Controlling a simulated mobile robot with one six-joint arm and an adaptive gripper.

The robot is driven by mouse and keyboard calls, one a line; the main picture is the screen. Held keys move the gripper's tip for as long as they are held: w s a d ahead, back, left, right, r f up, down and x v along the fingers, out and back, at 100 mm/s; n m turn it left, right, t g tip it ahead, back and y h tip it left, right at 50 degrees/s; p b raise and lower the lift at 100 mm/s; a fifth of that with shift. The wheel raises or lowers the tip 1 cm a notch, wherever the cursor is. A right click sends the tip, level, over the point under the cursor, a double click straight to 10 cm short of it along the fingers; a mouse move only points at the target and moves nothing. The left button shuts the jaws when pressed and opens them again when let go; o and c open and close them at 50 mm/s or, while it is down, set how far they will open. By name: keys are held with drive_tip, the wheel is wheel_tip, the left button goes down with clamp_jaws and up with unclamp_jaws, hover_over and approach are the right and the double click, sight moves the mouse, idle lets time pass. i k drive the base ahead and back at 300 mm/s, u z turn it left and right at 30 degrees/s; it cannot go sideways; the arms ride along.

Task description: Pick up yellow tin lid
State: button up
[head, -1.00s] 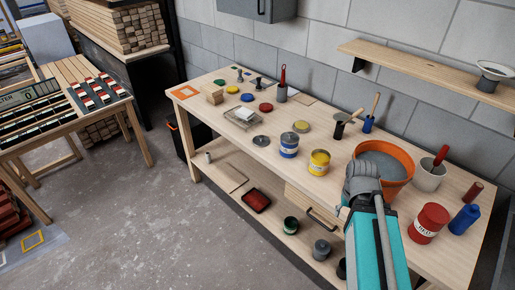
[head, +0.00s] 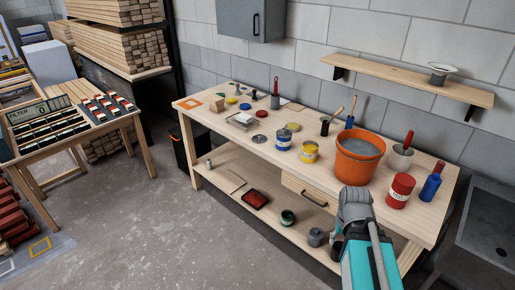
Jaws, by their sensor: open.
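A flat, round, dull yellow lid (head: 292,126) lies on the workbench (head: 340,208), behind the blue-labelled tin (head: 283,141) and the yellow tin (head: 310,151). A smaller bright yellow disc (head: 231,101) lies further left on the bench, in a group with blue and red discs; I cannot tell whether it is also a lid. My grey and teal arm rises at the bench's front edge, right of and nearer than the lids. My gripper's fingers do not show; the arm hides them or they are out of frame.
An orange bucket (head: 359,156) stands right of the lid, with a red tin (head: 399,191) and a blue bottle (head: 431,182) beyond. A grey lid (head: 260,139) lies left of the blue-labelled tin. A wall shelf (head: 405,84) hangs above.

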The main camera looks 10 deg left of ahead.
sight(259, 138)
drive_tip(key=k, duration=0.5)
drive_tip(key=u, duration=0.75)
drive_tip(key=i, duration=1.5)
drive_tip(key=z, duration=0.9)
